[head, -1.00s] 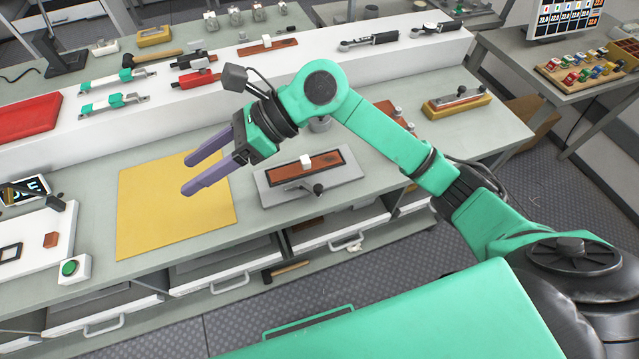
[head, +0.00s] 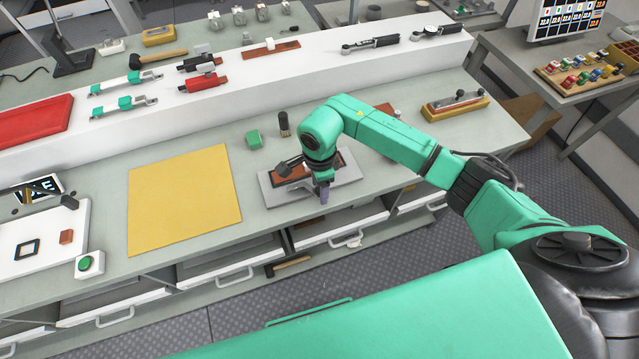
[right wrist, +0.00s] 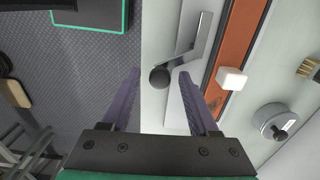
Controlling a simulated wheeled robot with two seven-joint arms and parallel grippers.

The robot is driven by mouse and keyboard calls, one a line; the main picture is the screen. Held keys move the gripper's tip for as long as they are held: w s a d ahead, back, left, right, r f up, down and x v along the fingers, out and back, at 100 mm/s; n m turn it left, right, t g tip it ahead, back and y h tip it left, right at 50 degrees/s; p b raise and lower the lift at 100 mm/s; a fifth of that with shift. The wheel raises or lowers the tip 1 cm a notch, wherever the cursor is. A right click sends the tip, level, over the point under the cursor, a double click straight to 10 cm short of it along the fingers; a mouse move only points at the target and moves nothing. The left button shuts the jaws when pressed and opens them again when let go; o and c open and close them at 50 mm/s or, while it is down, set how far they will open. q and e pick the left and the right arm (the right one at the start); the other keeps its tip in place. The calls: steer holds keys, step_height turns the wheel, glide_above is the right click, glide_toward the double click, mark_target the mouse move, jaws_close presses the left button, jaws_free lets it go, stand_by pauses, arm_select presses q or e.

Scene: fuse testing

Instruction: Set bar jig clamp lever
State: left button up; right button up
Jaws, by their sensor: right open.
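The bar jig (head: 268,195) is a grey plate with a reddish-brown bar (head: 348,163) on it, standing near the bench's front edge. My right arm hides part of it in the head view. In the right wrist view, the clamp lever (right wrist: 198,42) is a bent grey arm ending in a dark round knob (right wrist: 160,78). A white block (right wrist: 232,78) sits on the brown bar (right wrist: 240,40). My right gripper (head: 324,192) points down at the jig's front. In the right wrist view it (right wrist: 160,72) is open, with the knob between its fingertips, not gripped. My left gripper is not in view.
A yellow mat (head: 185,205) lies left of the jig. A clamp fixture on a yellow base (head: 455,105) stands to the right. A raised white shelf (head: 300,75) runs behind.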

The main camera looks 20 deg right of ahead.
steer(key=shift+a+f, duration=0.1)
steer(key=shift+f, duration=0.3)
jaws_close()
steer(key=shift+a+m+b, duration=0.1)
steer(key=shift+m+b, duration=0.2)
steer(key=m+b, duration=0.1)
steer(key=a+m, duration=0.1)
steer(key=m+b, duration=0.1)
steer(key=shift+s+a+f+b, duration=0.15)
steer(key=shift+s+a+b, duration=0.1)
steer(key=shift+s+b, duration=0.05)
steer(key=a+m+b, duration=0.1)
steer(key=m, duration=0.1)
steer(key=a+m+b, duration=0.1)
steer(key=m+b, duration=0.1)
steer(key=m, duration=0.1)
steer(key=shift+a, duration=0.15)
steer(key=m+b, duration=0.1)
steer(key=a+m+b, duration=0.1)
steer(key=m, duration=0.1)
steer(key=a+m+b, duration=0.1)
steer(key=shift+w, duration=0.3)
steer(key=shift+w+a+r+m+b, duration=0.15)
steer(key=shift+w+a+m+b, duration=0.25)
steer(key=shift+m, duration=0.5)
steer(key=shift+w+a+r+m+b, duration=0.15)
steer(key=shift+m+b, duration=0.45)
steer(key=shift+m, duration=0.3)
